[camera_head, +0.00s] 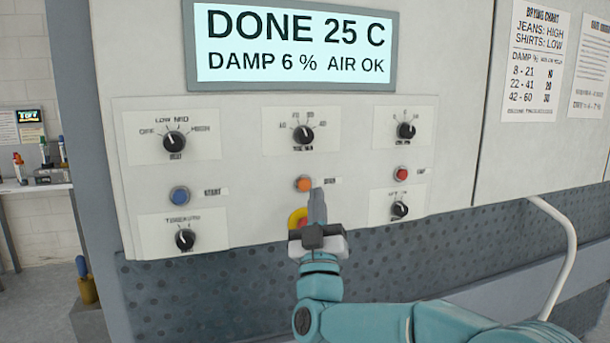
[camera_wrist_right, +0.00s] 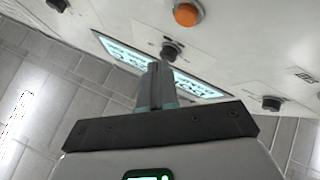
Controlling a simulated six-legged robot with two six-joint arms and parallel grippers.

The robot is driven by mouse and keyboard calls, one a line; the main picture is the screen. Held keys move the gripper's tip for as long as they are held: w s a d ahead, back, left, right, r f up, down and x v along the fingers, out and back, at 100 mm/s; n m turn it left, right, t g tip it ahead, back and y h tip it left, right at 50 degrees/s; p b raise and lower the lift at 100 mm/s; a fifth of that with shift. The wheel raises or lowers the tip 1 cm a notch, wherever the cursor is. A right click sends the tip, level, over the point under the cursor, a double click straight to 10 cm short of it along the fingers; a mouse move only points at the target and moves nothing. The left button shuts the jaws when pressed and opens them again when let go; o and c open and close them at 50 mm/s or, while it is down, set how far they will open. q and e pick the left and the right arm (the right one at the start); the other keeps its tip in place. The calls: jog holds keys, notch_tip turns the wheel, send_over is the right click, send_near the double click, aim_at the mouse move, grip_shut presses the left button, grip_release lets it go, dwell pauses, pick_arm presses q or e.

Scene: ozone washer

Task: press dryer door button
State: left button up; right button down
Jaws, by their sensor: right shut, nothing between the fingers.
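The dryer's control panel (camera_head: 250,215) fills the middle of the head view. An orange button (camera_head: 303,184) sits at its centre with a small label, partly hidden, that seems to read DOOR or similar. The orange button also shows at the top of the right wrist view (camera_wrist_right: 187,14). My right gripper (camera_head: 317,196) is shut and empty, pointing up, with its tips just below and right of the orange button. In the right wrist view the closed fingers (camera_wrist_right: 155,85) look apart from the button. My left gripper is not in view.
A blue START button (camera_head: 180,195) is at left and a red button (camera_head: 401,174) at right. A yellow-ringed red button (camera_head: 297,217) is partly behind my gripper. Several black knobs surround them. The display (camera_head: 291,43) reads DONE 25 C. A white curved handle (camera_head: 567,255) stands at right.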

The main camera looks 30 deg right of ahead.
aim_at(304, 185)
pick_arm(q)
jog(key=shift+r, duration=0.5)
pick_arm(e)
jog(key=w, duration=0.2)
jog(key=w+d, duration=0.1)
jog(key=shift+w, duration=0.4)
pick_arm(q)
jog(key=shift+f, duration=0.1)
pick_arm(e)
jog(key=shift+w+f, duration=0.1)
dwell(1.1)
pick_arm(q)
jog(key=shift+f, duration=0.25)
pick_arm(e)
jog(key=shift+w, duration=0.4)
jog(key=shift+s, duration=0.1)
